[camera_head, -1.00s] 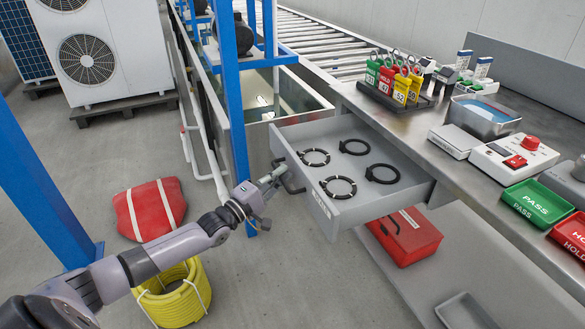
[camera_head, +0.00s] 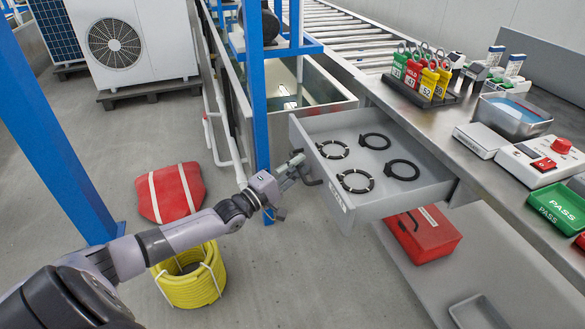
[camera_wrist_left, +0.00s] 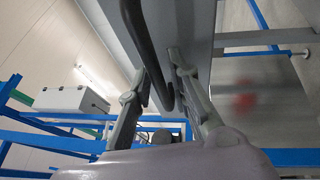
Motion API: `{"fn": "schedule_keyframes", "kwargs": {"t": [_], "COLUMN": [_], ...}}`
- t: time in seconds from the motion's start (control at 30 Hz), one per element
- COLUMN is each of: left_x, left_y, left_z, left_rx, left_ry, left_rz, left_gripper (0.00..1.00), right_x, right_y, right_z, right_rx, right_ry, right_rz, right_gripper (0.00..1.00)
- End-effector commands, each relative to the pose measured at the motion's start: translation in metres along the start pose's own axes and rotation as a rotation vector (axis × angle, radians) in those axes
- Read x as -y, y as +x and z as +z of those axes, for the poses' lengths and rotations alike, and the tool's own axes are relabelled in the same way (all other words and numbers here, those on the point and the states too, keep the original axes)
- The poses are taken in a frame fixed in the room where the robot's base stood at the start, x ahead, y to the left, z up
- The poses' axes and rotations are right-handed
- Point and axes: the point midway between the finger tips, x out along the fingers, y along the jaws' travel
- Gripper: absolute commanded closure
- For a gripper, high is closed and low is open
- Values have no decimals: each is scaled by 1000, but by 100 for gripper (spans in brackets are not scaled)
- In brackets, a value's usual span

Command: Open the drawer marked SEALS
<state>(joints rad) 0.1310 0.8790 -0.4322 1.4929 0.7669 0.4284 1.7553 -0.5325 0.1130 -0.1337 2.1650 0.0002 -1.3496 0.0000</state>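A grey drawer (camera_head: 415,199) stands pulled out from under the steel bench, with several black and black-and-white rings (camera_head: 356,181) inside. Lettering on its front (camera_head: 337,196) is too small and slanted to read surely. A dark bar handle (camera_head: 311,181) sits on the front. My left gripper (camera_head: 297,163) is at this handle. In the left wrist view, the handle (camera_wrist_left: 146,45) runs between the two spread fingers of my left gripper (camera_wrist_left: 160,78), with gaps showing beside it, so the fingers are open around it. My right gripper is out of view.
A red case (camera_head: 424,234) lies on the lower shelf beneath the drawer. A blue post (camera_head: 258,95) stands close behind my left gripper. A yellow hose coil (camera_head: 190,285) and red bag (camera_head: 170,192) are on the floor.

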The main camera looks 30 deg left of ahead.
Motion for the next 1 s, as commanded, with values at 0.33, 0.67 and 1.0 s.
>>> {"fn": "schedule_keyframes", "kwargs": {"t": [0.33, 0.67, 1.0], "left_x": [2, 2, 0], "left_y": [-47, -103, -120], "left_z": [0, 0, 0], "left_rx": [0, 0, 0], "left_ry": [0, 1, 1], "left_rz": [-6, -5, 0], "left_gripper": [82, 82, 82], "right_x": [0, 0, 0], "right_y": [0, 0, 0], "right_z": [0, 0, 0], "right_rx": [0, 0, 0], "right_ry": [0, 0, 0], "right_rz": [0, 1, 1], "right_gripper": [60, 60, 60]}}
